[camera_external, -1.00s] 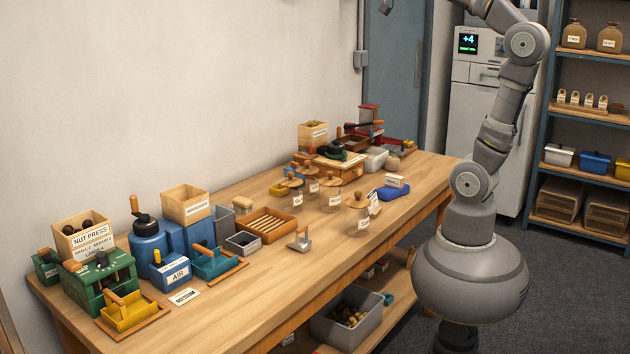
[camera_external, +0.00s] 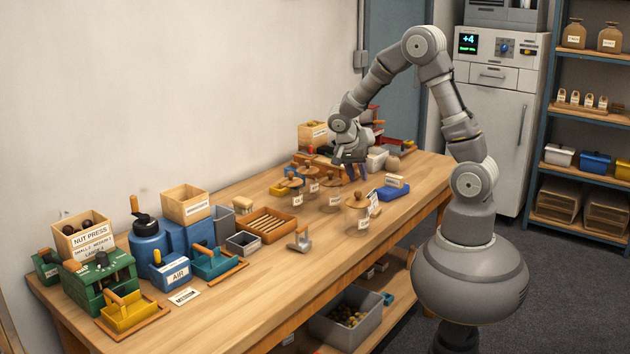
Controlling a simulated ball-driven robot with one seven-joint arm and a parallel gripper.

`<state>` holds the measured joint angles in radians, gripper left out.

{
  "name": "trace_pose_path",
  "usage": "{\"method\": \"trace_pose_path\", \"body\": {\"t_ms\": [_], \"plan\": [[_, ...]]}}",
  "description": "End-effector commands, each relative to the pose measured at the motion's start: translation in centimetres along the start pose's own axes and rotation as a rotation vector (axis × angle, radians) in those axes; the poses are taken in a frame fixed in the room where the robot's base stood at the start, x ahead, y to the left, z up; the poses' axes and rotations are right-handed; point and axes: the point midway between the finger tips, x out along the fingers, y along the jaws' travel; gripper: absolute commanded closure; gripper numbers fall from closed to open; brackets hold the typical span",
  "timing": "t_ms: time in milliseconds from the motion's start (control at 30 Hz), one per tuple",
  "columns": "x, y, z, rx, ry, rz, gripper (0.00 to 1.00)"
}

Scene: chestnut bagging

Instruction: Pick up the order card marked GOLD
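My gripper (camera_external: 356,172) hangs over the back half of the workbench, above and behind the lidded glass jars. It is small in this view, and I cannot tell whether its fingers are open or shut. A white card (camera_external: 395,181) with small print stands by a blue cloth-like item (camera_external: 394,192), right of my gripper. Another pale card (camera_external: 374,203) leans behind the front jar (camera_external: 358,211), which partly hides it. The print on both is too small to read, so I cannot tell which is GOLD. A flat card (camera_external: 184,296) at the front left seems to read MEDIUM.
Several glass jars with wooden lids (camera_external: 331,184) stand below and in front of my gripper. A red machine (camera_external: 368,117) and a grey tub (camera_external: 377,158) are behind it. A nut press (camera_external: 98,280) and blue bins fill the left. The bench's front middle (camera_external: 270,290) is clear.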

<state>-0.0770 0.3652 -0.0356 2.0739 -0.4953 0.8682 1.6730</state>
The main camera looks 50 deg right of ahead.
Motion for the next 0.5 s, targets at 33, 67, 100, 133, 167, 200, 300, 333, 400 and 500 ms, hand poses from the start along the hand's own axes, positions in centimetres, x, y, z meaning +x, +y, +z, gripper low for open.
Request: {"method": "trace_pose_path", "body": {"t_ms": [33,67,100,133,167,200,300,333,400,500], "plan": [[1.4,0.8,0.5,0.025,0.007,0.047,0.67],[2.0,1.3,0.7,0.042,0.011,0.067,0.67],[2.6,1.6,0.8,0.057,0.016,0.085,0.67],[3.1,1.8,0.9,0.064,0.019,0.092,0.67],[3.5,1.9,0.9,0.069,0.02,0.096,0.67],[4.0,2.0,1.0,0.072,0.02,0.098,0.67],[5.3,2.1,0.9,0.072,0.02,0.097,0.67],[5.6,2.1,0.9,0.072,0.02,0.096,0.67],[6.2,2.1,1.0,0.073,0.019,0.095,0.67],[7.8,2.2,1.1,0.073,0.018,0.094,0.67]]}}
